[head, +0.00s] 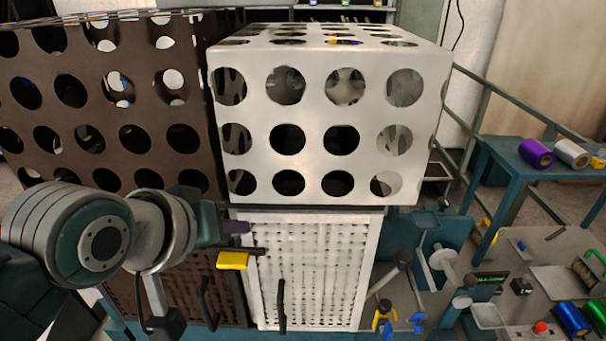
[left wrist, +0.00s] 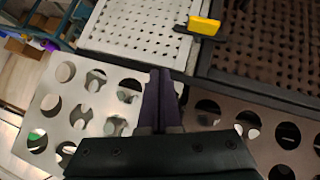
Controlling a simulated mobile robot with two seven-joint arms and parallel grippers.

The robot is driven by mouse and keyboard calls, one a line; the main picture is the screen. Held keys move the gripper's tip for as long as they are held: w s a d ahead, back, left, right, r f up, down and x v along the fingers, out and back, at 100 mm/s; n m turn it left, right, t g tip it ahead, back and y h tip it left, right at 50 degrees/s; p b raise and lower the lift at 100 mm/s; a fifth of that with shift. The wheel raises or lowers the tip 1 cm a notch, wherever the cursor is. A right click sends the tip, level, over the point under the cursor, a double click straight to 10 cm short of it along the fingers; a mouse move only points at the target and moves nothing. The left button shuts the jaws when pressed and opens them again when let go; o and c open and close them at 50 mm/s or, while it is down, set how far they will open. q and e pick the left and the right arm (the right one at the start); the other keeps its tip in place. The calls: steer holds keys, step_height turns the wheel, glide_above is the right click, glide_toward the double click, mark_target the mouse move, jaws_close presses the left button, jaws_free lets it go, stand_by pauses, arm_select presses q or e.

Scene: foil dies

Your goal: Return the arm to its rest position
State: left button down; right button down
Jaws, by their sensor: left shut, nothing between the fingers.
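My left arm comes in from the left in the head view. Its gripper (head: 236,228) points right, in front of the seam between a brown perforated box and a white one. In the left wrist view the two dark purple fingers (left wrist: 160,98) lie together, shut and empty. They appear in front of the gap between the boxes; I cannot tell whether they touch anything. My right gripper is not in view.
The white box (head: 315,110) with round holes stands above a white perforated door (head: 315,270). The brown box (head: 100,100) is at left. A yellow-ended black latch (head: 232,260) is just below my gripper. Foil rolls (head: 537,152) lie on a blue table at right.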

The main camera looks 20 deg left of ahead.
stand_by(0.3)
arm_select(q)
steer(key=s+d+r+m+g+p, duration=0.1)
steer(key=s+m+g, duration=0.5)
steer(key=s, duration=1.5)
steer(key=shift+s+d+r+m, duration=0.2)
steer(key=shift+d+r+m, duration=0.25)
steer(key=shift+r+m, duration=0.25)
